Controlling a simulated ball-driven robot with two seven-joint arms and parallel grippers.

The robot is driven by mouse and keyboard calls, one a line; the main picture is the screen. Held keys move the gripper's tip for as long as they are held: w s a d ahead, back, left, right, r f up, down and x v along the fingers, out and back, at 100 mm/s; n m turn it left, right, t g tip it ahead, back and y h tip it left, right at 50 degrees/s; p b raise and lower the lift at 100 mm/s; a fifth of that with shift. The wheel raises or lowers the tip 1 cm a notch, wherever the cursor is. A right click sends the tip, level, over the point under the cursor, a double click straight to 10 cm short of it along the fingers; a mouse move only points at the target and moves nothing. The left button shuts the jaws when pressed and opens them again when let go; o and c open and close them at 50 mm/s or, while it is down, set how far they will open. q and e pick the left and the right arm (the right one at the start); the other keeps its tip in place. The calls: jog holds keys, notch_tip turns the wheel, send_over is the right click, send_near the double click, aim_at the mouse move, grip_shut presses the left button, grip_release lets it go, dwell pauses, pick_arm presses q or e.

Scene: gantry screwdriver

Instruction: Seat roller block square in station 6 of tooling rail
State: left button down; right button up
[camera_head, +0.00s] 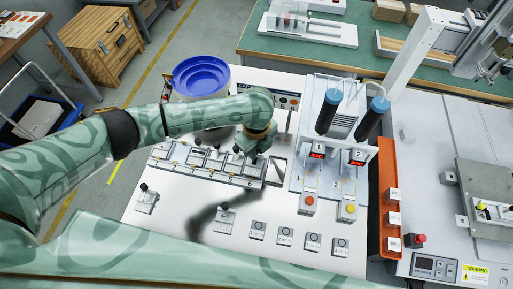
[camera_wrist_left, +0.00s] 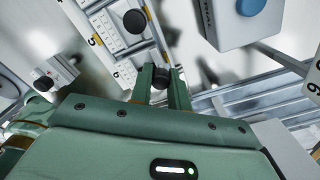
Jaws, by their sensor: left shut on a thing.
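The tooling rail (camera_head: 205,171) lies across the white bench in the head view, with several black-knobbed blocks along it. My left gripper (camera_head: 252,150) is over its right end. In the left wrist view my left gripper (camera_wrist_left: 162,84) is shut on a black knob (camera_wrist_left: 161,77), taken to be the roller block's. The block's body is hidden by the fingers, so I cannot tell whether it is seated or square. The rail (camera_wrist_left: 110,35) also shows in the wrist view, with yellow station marks beside it. My right gripper is out of view.
A knobbed block (camera_head: 146,200) and another (camera_head: 225,218) stand in front of the rail. Several small marked plates (camera_head: 284,236) line the front right. Right of the rail is a screwdriver station (camera_head: 327,160), then an orange tray (camera_head: 390,190). A blue bowl (camera_head: 201,76) stands behind.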

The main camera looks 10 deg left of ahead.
pick_arm(q)
jog(key=shift+f, duration=0.65)
jog(key=c, duration=1.3)
grip_release()
jog(key=shift+o, duration=0.2)
notch_tip(320, 180, up, 16)
jog(key=p, duration=0.6)
jog(key=shift+r+p, duration=0.2)
jog(key=shift+p, duration=0.1)
jog(key=shift+s, duration=0.1)
